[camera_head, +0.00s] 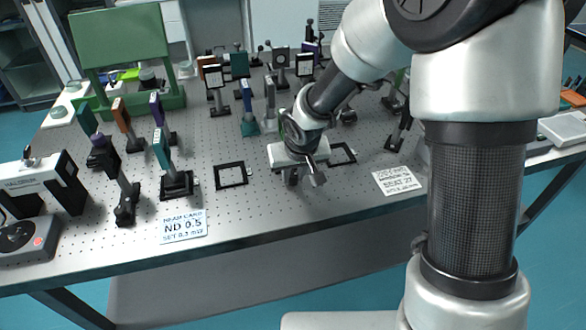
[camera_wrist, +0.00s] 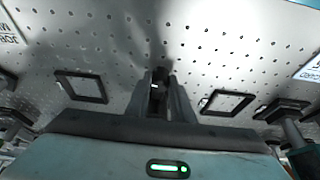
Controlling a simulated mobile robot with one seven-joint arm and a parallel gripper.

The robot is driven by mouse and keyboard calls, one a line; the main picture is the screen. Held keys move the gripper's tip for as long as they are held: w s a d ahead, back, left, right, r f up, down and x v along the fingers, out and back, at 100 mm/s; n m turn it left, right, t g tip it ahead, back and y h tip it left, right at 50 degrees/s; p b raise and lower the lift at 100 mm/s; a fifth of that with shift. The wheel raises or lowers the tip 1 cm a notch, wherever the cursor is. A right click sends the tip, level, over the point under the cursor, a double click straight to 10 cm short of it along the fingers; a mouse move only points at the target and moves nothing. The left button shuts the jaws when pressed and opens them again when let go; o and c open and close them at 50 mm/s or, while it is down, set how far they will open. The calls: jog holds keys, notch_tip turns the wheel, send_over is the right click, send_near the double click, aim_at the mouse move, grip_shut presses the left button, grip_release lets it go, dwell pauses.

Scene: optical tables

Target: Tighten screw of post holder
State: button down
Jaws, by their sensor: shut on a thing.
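My gripper (camera_head: 303,178) points down low over the optical table (camera_head: 260,205), between two black square outlines. In the wrist view my gripper (camera_wrist: 158,85) has its fingers close together around a small dark piece (camera_wrist: 161,74). The fingers mostly hide it, so I cannot tell whether it is a screw, a key or part of a holder. Several posts in holders stand on the table. One with a teal plate (camera_head: 162,150) stands on a black base to the left, and a tilted dark post (camera_head: 127,195) is farther left. No holder's screw can be made out.
The black square outlines (camera_head: 231,175) (camera_head: 341,153) lie flat on either side of my gripper. An ND 0.5 card (camera_head: 184,226) and another label (camera_head: 398,180) lie near the front edge. More mounted optics crowd the back. Bare perforated tabletop lies in front of my gripper.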

jog(key=c, duration=1.6)
grip_release()
jog(key=shift+o, duration=0.2)
jog(key=shift+r, duration=0.1)
jog(key=p+v, duration=0.5)
jog(key=v, duration=1.2)
jog(key=shift+s, duration=0.15)
jog(key=shift+r, duration=0.1)
